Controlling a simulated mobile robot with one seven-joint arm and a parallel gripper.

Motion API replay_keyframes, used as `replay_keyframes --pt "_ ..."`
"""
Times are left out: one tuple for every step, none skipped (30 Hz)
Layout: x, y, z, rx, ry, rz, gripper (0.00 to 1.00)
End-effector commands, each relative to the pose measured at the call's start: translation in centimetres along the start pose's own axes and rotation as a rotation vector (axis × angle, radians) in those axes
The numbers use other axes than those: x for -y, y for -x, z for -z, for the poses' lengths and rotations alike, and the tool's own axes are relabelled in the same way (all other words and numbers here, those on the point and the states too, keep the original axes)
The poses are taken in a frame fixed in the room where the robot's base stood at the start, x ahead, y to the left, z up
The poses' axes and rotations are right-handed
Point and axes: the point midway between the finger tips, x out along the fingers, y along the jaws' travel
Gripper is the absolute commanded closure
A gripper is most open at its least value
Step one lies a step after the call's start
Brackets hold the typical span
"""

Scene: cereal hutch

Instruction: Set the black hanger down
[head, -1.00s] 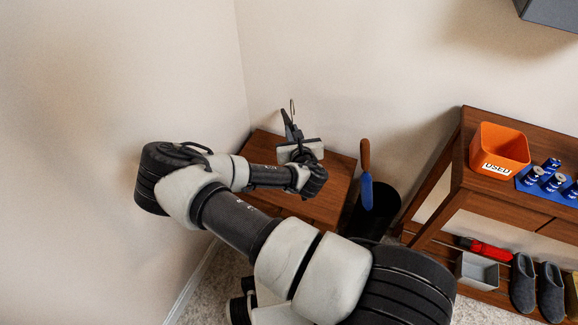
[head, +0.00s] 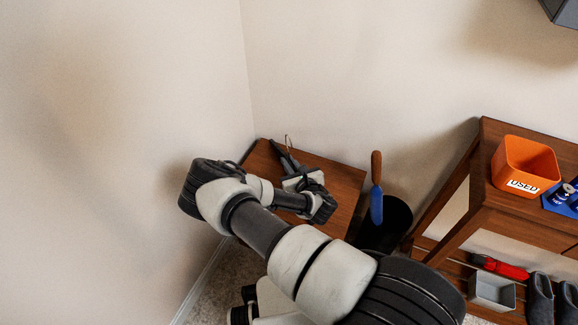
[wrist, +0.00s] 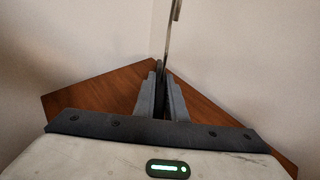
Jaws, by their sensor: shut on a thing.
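The black hanger shows as a thin metal hook (wrist: 171,35) in the wrist view, rising from a dark piece between my finger pads. My gripper (wrist: 161,80) is shut on it. In the head view my gripper (head: 284,162) is over the back left part of a small brown wooden table (head: 341,186), with the hook upright above the fingers. The table also shows behind the fingers in the wrist view (wrist: 85,97). Most of the hanger's body is hidden by my fingers and wrist. I cannot tell whether the hanger touches the table.
Walls meet in a corner just behind the table. A black bin (head: 396,217) with a blue, brown-handled tool (head: 376,190) stands right of the table. Further right is a wooden hutch (head: 480,205) with an orange USED bin (head: 527,165). The table's right side is clear.

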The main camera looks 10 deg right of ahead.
Motion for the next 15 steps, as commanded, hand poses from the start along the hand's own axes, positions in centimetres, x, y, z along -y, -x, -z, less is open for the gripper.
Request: replay_keyframes --pt "0.08 -0.19 0.53 0.001 -0.001 0.001 1.00" --pt "0.07 -0.21 0.54 0.002 -0.001 0.001 1.00" --pt "0.06 -0.20 0.49 0.002 -0.001 0.001 1.00" --pt "0.05 -0.18 0.45 0.002 0.000 0.001 1.00" --pt "0.05 -0.17 0.45 0.001 0.000 0.001 1.00" --pt "0.04 -0.16 0.47 0.000 0.000 0.001 1.00" --pt "0.04 -0.15 0.52 -0.001 0.000 0.001 0.88" --pt "0.03 -0.15 0.53 -0.001 0.000 0.001 0.82" --pt "0.03 -0.15 0.52 -0.001 0.000 0.001 0.76" --pt "0.03 -0.15 0.51 -0.001 0.000 0.001 0.71" --pt "0.03 -0.15 0.50 0.000 0.000 0.001 0.70" --pt "0.03 -0.15 0.49 0.000 0.000 0.001 0.70" --pt "0.03 -0.15 0.48 0.000 0.000 0.001 0.70" --pt "0.03 -0.15 0.48 0.000 0.000 0.001 0.70" --pt "0.03 -0.15 0.47 0.000 0.000 0.001 0.70"
